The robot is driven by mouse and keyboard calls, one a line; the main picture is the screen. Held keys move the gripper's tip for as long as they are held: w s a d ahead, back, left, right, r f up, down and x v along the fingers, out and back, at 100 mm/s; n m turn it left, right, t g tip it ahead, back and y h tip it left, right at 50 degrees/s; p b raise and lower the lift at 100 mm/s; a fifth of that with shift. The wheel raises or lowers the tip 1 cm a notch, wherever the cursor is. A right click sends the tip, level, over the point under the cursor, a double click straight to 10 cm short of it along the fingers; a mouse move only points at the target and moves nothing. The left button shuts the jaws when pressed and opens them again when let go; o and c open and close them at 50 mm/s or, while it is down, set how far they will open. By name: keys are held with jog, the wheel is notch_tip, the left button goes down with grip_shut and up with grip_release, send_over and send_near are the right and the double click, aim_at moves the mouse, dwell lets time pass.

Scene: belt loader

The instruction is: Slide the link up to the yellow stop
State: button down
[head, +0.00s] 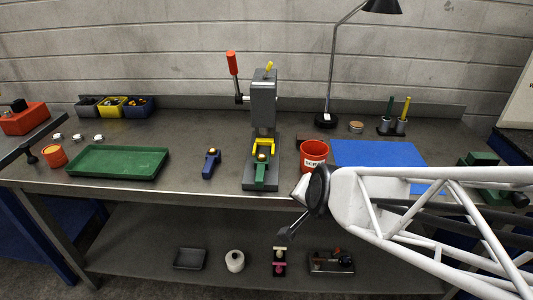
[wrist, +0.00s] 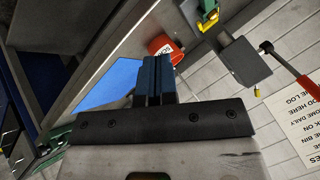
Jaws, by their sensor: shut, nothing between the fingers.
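A green link (head: 260,177) with a brass-coloured knob lies on the grey base of the press. The yellow stop (head: 266,142) is a bracket behind it, under the press head. I cannot tell whether the link touches it. In the wrist view the stop (wrist: 206,5) and link (wrist: 209,20) are small at the top edge. My gripper (head: 283,238) is shut and empty, in front of the bench's front edge, lower right of the link and well apart from it. In the wrist view its dark fingers (wrist: 154,80) are together.
The grey press (head: 264,103) has a red-handled lever (head: 232,64). A red scrap bin (head: 313,155) stands right of the press, beside a blue mat (head: 375,153). A blue link-like part (head: 211,163) and a green tray (head: 117,162) lie left. A lower shelf (head: 210,230) holds small items.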

aim_at(259, 182)
jog(key=w+a+f+m+t, duration=0.4)
jog(key=a+f+m, duration=0.2)
jog(key=a, duration=0.2)
jog(key=s+a+f+m+t+h, duration=0.2)
jog(key=a+f+m+t, duration=0.2)
jog(key=f+m+t, duration=0.1)
jog(key=shift+s+a+f+m+t+h, duration=0.35)
jog(key=shift+s+f+m+t, duration=0.1)
jog(key=shift+m, duration=0.35)
jog(key=shift+w, duration=0.2)
jog(key=shift+w, duration=6.85)
jog(key=shift+w, duration=0.1)
jog(key=w, duration=0.6)
jog(key=shift+w, duration=0.3)
jog(key=shift+s, duration=0.1)
